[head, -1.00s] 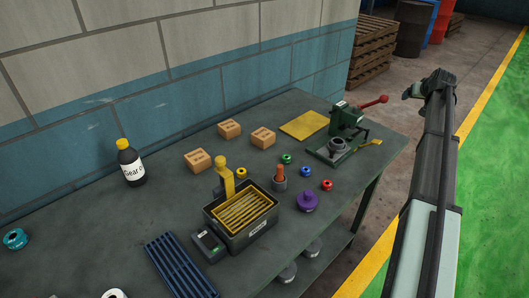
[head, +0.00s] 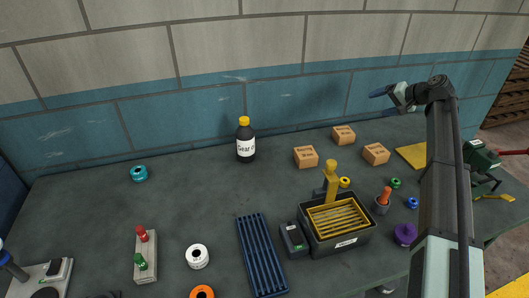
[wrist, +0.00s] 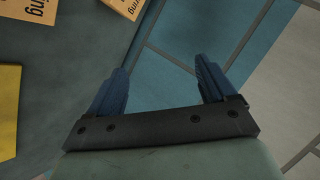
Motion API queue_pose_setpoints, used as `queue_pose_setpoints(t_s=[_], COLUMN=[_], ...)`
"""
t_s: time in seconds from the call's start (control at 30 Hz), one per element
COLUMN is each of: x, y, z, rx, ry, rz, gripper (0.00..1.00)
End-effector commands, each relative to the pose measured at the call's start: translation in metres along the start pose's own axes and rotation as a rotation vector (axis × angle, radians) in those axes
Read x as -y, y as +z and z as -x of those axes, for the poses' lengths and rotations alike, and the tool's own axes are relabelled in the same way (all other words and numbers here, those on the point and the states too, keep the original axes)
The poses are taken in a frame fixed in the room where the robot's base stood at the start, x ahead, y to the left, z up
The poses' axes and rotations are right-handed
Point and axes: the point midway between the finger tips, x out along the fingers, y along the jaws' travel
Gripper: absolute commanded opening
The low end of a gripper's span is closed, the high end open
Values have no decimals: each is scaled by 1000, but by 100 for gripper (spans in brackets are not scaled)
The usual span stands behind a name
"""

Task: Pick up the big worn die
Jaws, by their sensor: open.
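Several ring-shaped pieces that may be dies are on the dark bench (head: 90,215); I cannot tell which is the big worn die. The larger ones are teal (head: 139,173) at the back left, white (head: 197,257) and orange (head: 202,292) at the front, and purple (head: 404,234) at the right. Smaller yellow (head: 345,183), green (head: 395,183) and blue (head: 412,203) rings lie at the right. My gripper (head: 381,92) is high near the wall, above the boxes and away from every ring. In the wrist view its blue fingers (wrist: 161,66) are apart and empty.
A black bottle (head: 245,146) stands near the wall (head: 210,100). Small boxes (head: 306,157), a black bin with a yellow rack (head: 338,241), a blue slatted rack (head: 262,256) and a green press (head: 480,156) crowd the right. The bench's back left is mostly clear.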

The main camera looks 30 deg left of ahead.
Motion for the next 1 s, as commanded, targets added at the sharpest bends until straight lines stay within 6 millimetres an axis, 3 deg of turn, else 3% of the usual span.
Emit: queue_pose_setpoints(t_s=[0.03, 0.1, 0.5, 0.8, 1.0], x=[23, 49, 192, 295, 355], y=[11, 26, 124, 221, 289], z=[-20, -42, -156, -221, -251], rx=[26, 53, 172, 248, 289], ry=[-12, -20, -62, -117, -161], rz=[40, 99, 474, 761, 937], gripper=[84, 84, 84, 84, 84])
